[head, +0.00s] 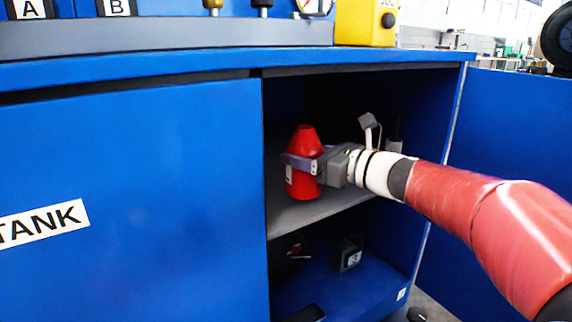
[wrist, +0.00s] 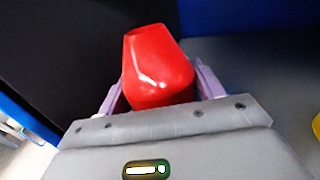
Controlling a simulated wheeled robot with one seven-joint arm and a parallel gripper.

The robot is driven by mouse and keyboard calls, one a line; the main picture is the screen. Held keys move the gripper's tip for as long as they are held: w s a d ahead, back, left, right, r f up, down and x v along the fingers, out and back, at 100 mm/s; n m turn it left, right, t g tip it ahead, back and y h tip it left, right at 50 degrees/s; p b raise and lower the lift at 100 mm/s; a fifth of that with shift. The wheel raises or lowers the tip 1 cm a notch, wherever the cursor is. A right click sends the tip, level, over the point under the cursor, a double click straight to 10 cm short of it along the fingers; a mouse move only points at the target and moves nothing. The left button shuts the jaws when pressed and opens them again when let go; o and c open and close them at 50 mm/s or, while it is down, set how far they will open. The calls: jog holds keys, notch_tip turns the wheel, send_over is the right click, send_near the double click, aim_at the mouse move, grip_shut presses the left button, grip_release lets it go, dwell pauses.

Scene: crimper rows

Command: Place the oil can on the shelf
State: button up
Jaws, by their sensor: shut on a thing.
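The red oil can (head: 306,146) is upright inside the open cabinet, at the left front of the grey shelf (head: 290,218). My gripper (head: 303,166) is shut on the can's body, coming from the right with one finger across its front. In the wrist view the can (wrist: 158,65) sits between the two purple fingers of my gripper (wrist: 160,90). The can's base is over the shelf; I cannot tell whether it touches the surface.
The cabinet's open door (head: 510,170) is on the right, and the closed TANK door (head: 130,180) is on the left. A dark box (head: 348,254) lies in the lower compartment. A yellow box (head: 366,22) stands on the worktop above.

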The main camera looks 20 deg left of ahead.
jog(key=a+f, duration=0.1)
jog(key=w+a+f, duration=0.1)
jog(key=a, duration=0.1)
jog(key=a+f, duration=0.1)
jog(key=shift+w+a+b, duration=0.3)
jog(key=shift+a+b, duration=0.05)
jog(key=shift+f, duration=0.25)
jog(key=shift+f, duration=0.1)
jog(key=o, duration=1.2)
jog(key=shift+o, duration=0.2)
